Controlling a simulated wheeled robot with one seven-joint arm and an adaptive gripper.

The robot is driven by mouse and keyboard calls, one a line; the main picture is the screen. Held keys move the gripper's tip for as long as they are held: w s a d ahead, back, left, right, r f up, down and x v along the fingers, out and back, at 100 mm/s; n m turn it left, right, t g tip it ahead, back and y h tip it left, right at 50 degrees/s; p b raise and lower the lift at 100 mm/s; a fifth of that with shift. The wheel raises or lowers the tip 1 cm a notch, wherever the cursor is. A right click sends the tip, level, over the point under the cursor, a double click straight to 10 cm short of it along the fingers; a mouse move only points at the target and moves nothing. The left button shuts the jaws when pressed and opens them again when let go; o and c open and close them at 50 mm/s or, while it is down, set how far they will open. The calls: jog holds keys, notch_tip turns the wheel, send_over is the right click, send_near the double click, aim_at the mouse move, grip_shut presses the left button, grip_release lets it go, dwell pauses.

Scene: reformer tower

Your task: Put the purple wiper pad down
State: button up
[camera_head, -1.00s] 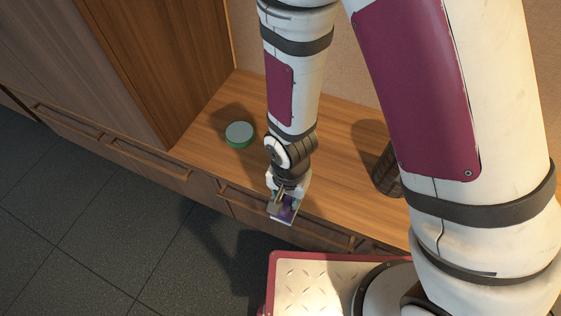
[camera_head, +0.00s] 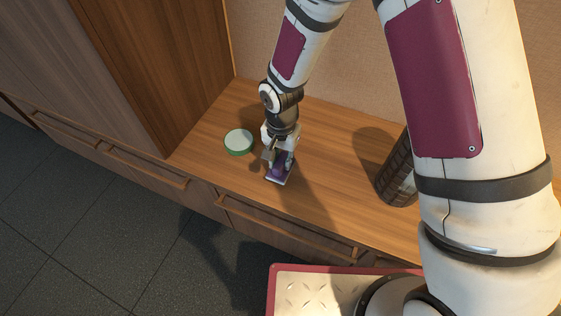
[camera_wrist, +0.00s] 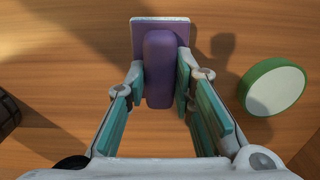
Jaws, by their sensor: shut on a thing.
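The purple wiper pad (camera_head: 279,174) has a flat pale-edged plate and a rounded purple grip. My gripper (camera_head: 280,161) is shut on that grip, over the wooden counter (camera_head: 325,160). In the wrist view the wiper pad (camera_wrist: 160,70) sits between the teal-lined fingers of my gripper (camera_wrist: 165,85), its plate toward the top of the picture. A shadow falls on the wood to its right. I cannot tell whether the plate touches the counter.
A round green-rimmed tin with a pale top (camera_head: 239,142) stands on the counter just left of my gripper. A dark ribbed cylinder (camera_head: 397,178) stands to the right. A tall wooden cabinet (camera_head: 150,80) closes the left side. Counter between gripper and cylinder is clear.

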aim_at(281, 156)
jog(key=f, duration=0.1)
jog(key=w+f+b, duration=0.1)
jog(key=f, duration=0.1)
jog(key=shift+w+a+f+b, duration=0.1)
jog(key=shift+w+f+b, duration=0.1)
jog(key=shift+b, duration=0.1)
jog(key=o, duration=1)
jog(key=shift+s, duration=0.1)
jog(key=shift+f, duration=0.1)
jog(key=r+p, duration=0.2)
jog(key=r, duration=0.5)
jog(key=r+p, duration=0.2)
jog(key=r, duration=0.4)
jog(key=shift+s+a+r, duration=0.1)
jog(key=shift+a+r, duration=0.1)
jog(key=shift+r, duration=0.2)
